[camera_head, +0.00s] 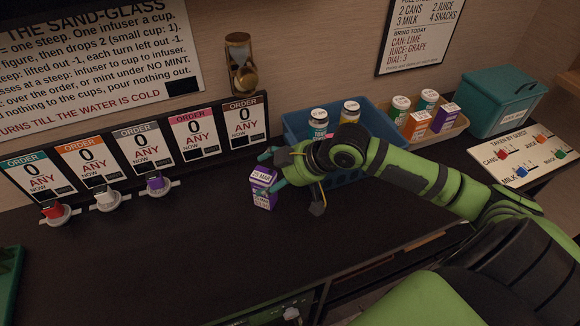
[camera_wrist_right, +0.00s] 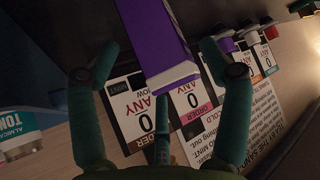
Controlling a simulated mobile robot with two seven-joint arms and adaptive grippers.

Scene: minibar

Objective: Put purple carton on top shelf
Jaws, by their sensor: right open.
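The purple carton (camera_head: 263,190) stands upright on the dark counter, left of the blue crate. My right gripper (camera_head: 276,166) is beside it, reaching in from the right, with its fingers spread. In the right wrist view, the carton (camera_wrist_right: 152,35) lies between the open fingers (camera_wrist_right: 160,52), with gaps visible on both sides. I cannot make out a top shelf in these views. My left gripper is not in view.
The blue crate (camera_head: 296,121) holds several bottles behind my right arm. A tan tray (camera_head: 455,128) with bottles and cartons and a teal box (camera_head: 500,97) stand farther right. Order cards (camera_head: 139,146) line the wall at left. The front middle counter is clear.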

